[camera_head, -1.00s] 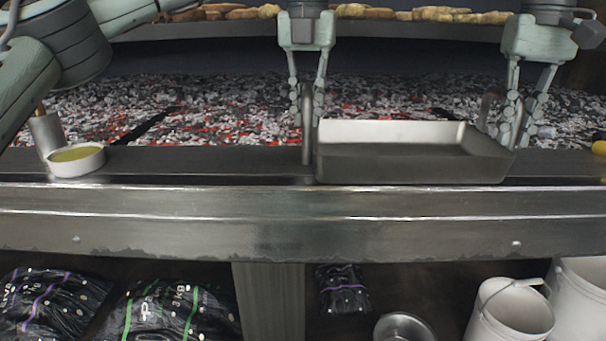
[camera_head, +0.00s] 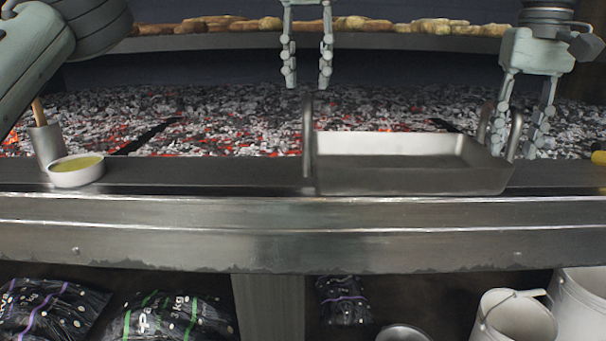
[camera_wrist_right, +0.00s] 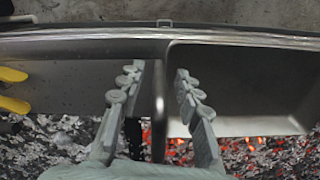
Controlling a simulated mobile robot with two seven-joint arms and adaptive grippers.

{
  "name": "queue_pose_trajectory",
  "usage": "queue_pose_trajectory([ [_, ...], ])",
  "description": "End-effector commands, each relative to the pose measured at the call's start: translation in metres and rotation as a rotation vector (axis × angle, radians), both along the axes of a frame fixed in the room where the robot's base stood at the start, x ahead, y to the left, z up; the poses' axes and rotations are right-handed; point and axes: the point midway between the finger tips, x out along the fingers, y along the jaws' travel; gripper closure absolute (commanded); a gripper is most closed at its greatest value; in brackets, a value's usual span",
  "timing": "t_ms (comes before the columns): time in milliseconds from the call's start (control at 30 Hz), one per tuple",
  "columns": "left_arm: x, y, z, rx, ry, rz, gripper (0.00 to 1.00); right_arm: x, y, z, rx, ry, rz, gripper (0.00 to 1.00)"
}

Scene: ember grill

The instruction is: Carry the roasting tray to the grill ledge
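The grey metal roasting tray (camera_head: 410,181) rests on the metal ledge (camera_head: 200,177) in front of the coals, with an upright handle at each end. My left gripper (camera_head: 308,80) is open and empty just above the left handle (camera_head: 308,140). My right gripper (camera_head: 521,140) is open, with its fingers on either side of the right handle (camera_head: 515,135). In the right wrist view, the spread fingers of the right gripper (camera_wrist_right: 158,78) show the handle between them, with a gap to each finger. The tray (camera_wrist_right: 245,85) looks empty.
A white bowl of yellow liquid (camera_head: 76,171) and a metal cup with a wooden handle (camera_head: 46,142) stand on the ledge at left. Yellow tongs (camera_wrist_right: 14,90) lie at the far right end. Glowing coals (camera_head: 230,120) spread behind the ledge; food lies on a shelf above.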

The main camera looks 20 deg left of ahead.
Motion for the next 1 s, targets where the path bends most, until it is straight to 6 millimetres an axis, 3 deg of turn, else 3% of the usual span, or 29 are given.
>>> queue_pose_trajectory([
  [67, 0.000, 0.000, 0.018, 0.003, -0.010, 0.006, 0.65, 0.000, 0.000, 0.000, 0.000, 0.000, 0.000, 0.66],
  [467, 0.000, 0.001, 0.036, 0.000, -0.004, 0.001, 0.65, 0.001, 0.000, 0.009, 0.001, -0.003, -0.001, 0.66],
  [867, 0.000, 0.001, 0.035, -0.001, -0.003, 0.001, 0.65, 0.000, 0.001, 0.094, 0.000, -0.005, -0.002, 0.66],
  [1000, 0.000, 0.001, 0.035, -0.001, -0.003, 0.001, 0.65, 0.000, 0.001, 0.107, -0.004, 0.004, -0.001, 0.66],
])
